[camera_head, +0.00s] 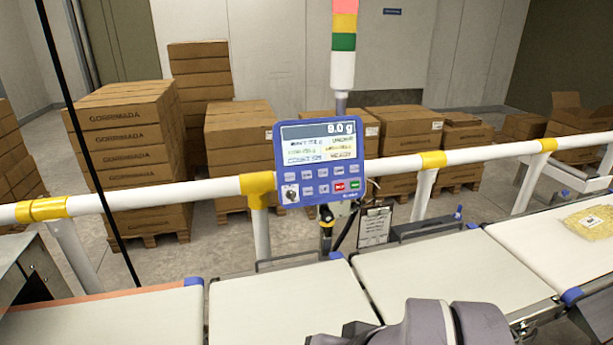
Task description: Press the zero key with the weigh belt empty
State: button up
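The blue control panel (318,197) is fixed at the white rail, facing me. Its screen (318,142) is lit and the top line seems to read 9.0 g. Below are two rows of small keys, including a red key (339,187) and a green key (354,185); the labels are too small to tell which is the zero key. Two middle belt sections, the left one (285,305) and the right one (450,275), show no goods on their visible surfaces; I cannot tell which is the weigh belt. Parts of my arm show at the bottom; my gripper is out of view.
A yellowish bag (592,222) lies on the far right belt (545,235). A white rail (150,198) with yellow joints runs behind the belts. A clipboard (375,226) hangs below the panel's right side. A signal tower (343,45) and stacked cartons (125,140) stand behind.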

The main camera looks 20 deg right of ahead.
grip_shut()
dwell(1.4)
